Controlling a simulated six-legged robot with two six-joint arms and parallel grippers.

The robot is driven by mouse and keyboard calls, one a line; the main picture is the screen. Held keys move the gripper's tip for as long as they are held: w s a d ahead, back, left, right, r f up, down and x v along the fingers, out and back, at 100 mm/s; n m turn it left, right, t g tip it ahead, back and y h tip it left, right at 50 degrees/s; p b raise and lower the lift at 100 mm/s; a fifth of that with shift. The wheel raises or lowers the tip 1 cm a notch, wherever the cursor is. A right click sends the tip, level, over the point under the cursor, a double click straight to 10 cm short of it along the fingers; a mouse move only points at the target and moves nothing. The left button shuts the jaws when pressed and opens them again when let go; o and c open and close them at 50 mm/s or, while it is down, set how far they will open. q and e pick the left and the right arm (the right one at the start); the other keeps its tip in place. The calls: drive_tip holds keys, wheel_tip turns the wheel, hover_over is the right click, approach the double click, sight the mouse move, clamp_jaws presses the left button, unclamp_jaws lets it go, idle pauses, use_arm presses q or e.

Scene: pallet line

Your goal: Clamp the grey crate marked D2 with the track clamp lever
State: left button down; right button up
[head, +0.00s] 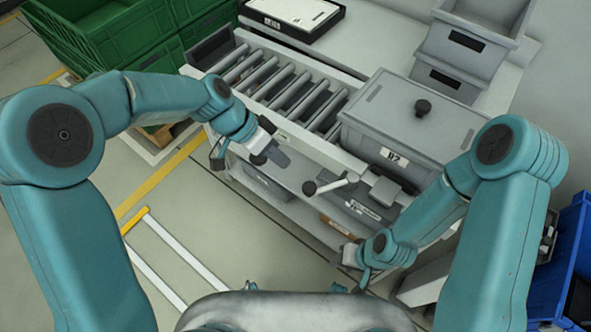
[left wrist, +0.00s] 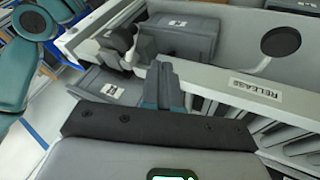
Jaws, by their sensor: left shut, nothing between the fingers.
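The lidded grey crate (head: 375,140) marked D2 sits at the right end of the roller track in the head view, with a black knob on its lid. The clamp lever (head: 334,184) is a pale bar with a black knob at its left end, in front of the crate. My left gripper (head: 266,157) is shut and empty, left of the lever and apart from it. Its closed fingers (left wrist: 165,86) show in the left wrist view, below a dark knob (left wrist: 123,38) on a grey mount. My right gripper (head: 360,272) is low in front of the bench; its fingers are unclear.
Empty rollers (head: 285,85) run left of the crate. Grey bins (head: 460,50) stand behind right, green crates (head: 110,35) at far left, and a blue bin (head: 570,260) at right. The left wrist view shows a RELEASE label (left wrist: 256,90) on a rail.

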use_arm(q)
drive_tip(key=s+d+f, duration=0.1)
drive_tip(key=s+d+f+p, duration=0.1)
drive_tip(key=d, duration=0.1)
drive_tip(key=shift+s+d, duration=0.3)
drive_tip(key=shift+s, duration=0.1)
use_arm(e)
drive_tip(key=shift+w+a+r, duration=0.1)
drive_tip(key=shift+a+r, duration=0.05)
drive_tip(key=shift+r, duration=0.35)
use_arm(q)
drive_tip(key=shift+s, duration=0.1)
use_arm(e)
drive_tip(key=shift+f, duration=0.2)
